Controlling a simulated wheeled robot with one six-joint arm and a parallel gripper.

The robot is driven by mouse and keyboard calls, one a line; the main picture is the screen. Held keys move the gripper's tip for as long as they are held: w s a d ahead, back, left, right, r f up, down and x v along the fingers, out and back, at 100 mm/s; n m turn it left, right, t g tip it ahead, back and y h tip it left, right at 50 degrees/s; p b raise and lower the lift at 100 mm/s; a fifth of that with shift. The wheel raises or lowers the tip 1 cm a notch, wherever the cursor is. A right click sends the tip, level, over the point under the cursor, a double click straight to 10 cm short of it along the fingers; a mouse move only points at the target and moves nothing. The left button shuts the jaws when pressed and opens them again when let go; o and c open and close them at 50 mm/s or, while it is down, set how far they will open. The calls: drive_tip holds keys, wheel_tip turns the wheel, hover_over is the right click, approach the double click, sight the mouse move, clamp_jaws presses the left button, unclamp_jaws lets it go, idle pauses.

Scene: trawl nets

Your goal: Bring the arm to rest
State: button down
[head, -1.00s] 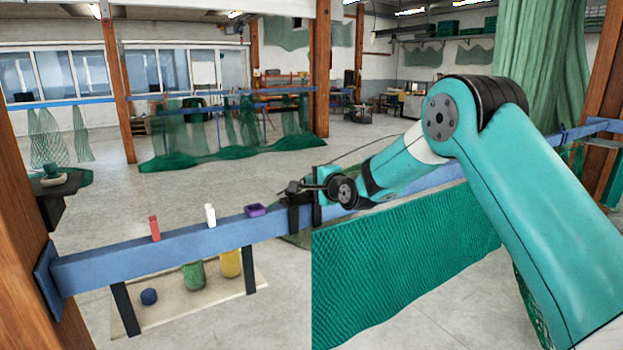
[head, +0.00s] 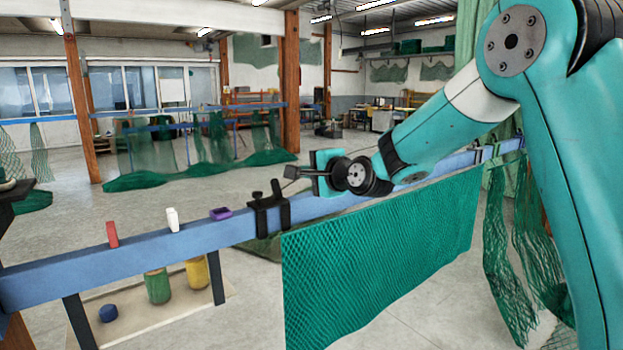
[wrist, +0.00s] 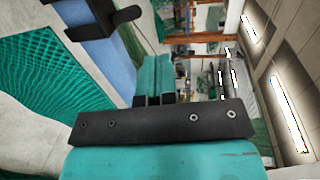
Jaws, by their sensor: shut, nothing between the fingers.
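My gripper (head: 290,173) is at the end of my teal arm, held in the air near the blue beam in the head view. In the wrist view its two fingers (wrist: 153,101) are together, with nothing held. A black clamp (head: 268,210) sits on the beam a little below and left of the gripper in the head view. The clamp also shows at the top left of the wrist view (wrist: 97,18). The gripper looks apart from the clamp and the beam.
A blue beam (head: 135,253) crosses the view, with a green net (head: 385,255) hanging from it. A red block (head: 112,234), a white bottle-like thing (head: 172,219) and a purple tray (head: 221,214) stand on it. Several items lie on a low board (head: 135,317).

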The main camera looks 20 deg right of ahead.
drive_tip(key=shift+s+d+r, duration=0.1)
drive_tip(key=shift+s+r, duration=0.1)
drive_tip(key=shift+s, duration=0.1)
drive_tip(key=s+a+f+n+g+y, duration=0.1)
drive_tip(key=s+a+f+n+g, duration=0.2)
drive_tip(key=s, duration=0.4)
drive_tip(key=s+a+n+g, duration=0.3)
drive_tip(key=s+a+n, duration=0.1)
drive_tip(key=s+n, duration=0.15)
drive_tip(key=s+a+f+n+g+y, duration=0.1)
drive_tip(key=s+a+f+n+g, duration=0.15)
drive_tip(key=s, duration=0.45)
drive_tip(key=s+f+n+g+h, duration=0.1)
drive_tip(key=s+n, duration=0.4)
drive_tip(key=s, duration=0.5)
drive_tip(key=s+f+n+g+h+b, duration=0.1)
drive_tip(key=s+f+n+g, duration=0.2)
drive_tip(key=s, duration=0.7)
drive_tip(key=n+g, duration=0.2)
drive_tip(key=g, duration=0.1)
drive_tip(key=shift+s+d+n+h, duration=0.3)
drive_tip(key=shift+s, duration=0.1)
